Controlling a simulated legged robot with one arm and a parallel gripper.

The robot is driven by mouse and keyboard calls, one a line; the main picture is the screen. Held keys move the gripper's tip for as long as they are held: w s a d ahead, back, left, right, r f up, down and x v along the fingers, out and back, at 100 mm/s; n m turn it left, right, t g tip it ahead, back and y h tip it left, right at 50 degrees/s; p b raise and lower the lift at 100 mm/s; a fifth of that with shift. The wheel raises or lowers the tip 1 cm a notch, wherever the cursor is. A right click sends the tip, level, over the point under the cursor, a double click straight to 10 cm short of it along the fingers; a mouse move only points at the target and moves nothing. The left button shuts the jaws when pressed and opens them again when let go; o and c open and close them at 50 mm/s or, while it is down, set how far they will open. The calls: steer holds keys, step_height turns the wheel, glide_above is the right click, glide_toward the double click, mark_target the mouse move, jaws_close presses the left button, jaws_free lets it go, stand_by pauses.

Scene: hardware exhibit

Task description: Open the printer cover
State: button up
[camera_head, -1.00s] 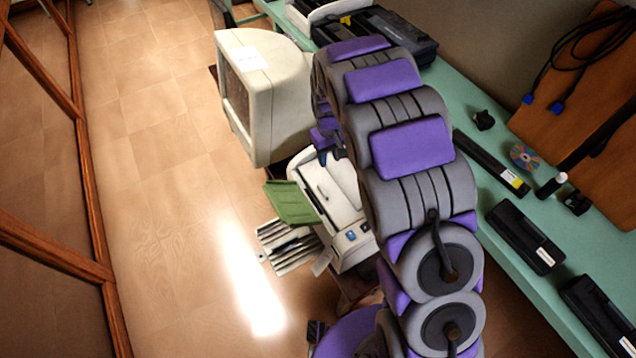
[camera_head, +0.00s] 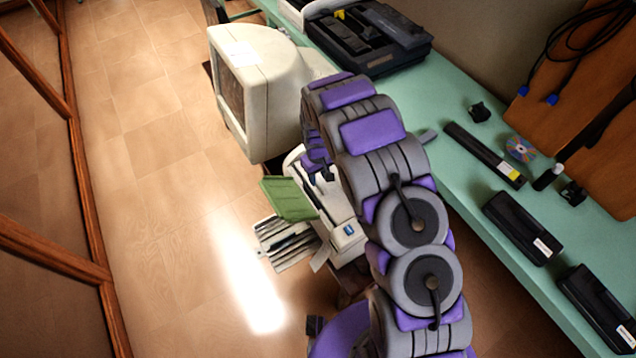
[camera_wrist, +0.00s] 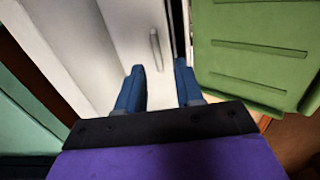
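The white printer (camera_head: 345,232) stands between the monitor and my arm, partly hidden by the arm. A green panel (camera_head: 288,199) sticks out from its left side; it also shows at the upper right of the wrist view (camera_wrist: 255,50). In the wrist view the printer's white top (camera_wrist: 110,45) lies ahead, with a slim raised grip or ridge (camera_wrist: 155,50) on it. My gripper (camera_wrist: 160,82) has its two blue fingers apart with nothing visible between them. The fingers point at the printer's top near that grip; whether they touch it I cannot tell. In the head view the gripper (camera_head: 325,174) is small and partly hidden.
A beige monitor (camera_head: 262,90) stands just behind the printer. A green shelf (camera_head: 450,190) runs along the right with black cartridges (camera_head: 522,228), a disc (camera_head: 520,149) and a black device (camera_head: 370,38). The floor to the left is clear up to wood-framed panels (camera_head: 75,150).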

mark_target(319, 185)
steer(key=f, duration=0.4)
steer(key=shift+d+f, duration=0.15)
steer(key=shift+d, duration=0.2)
steer(key=shift+f, duration=0.15)
steer(key=shift+a, duration=0.15)
steer(key=shift+c, duration=0.5)
jaws_close()
stand_by(0.4)
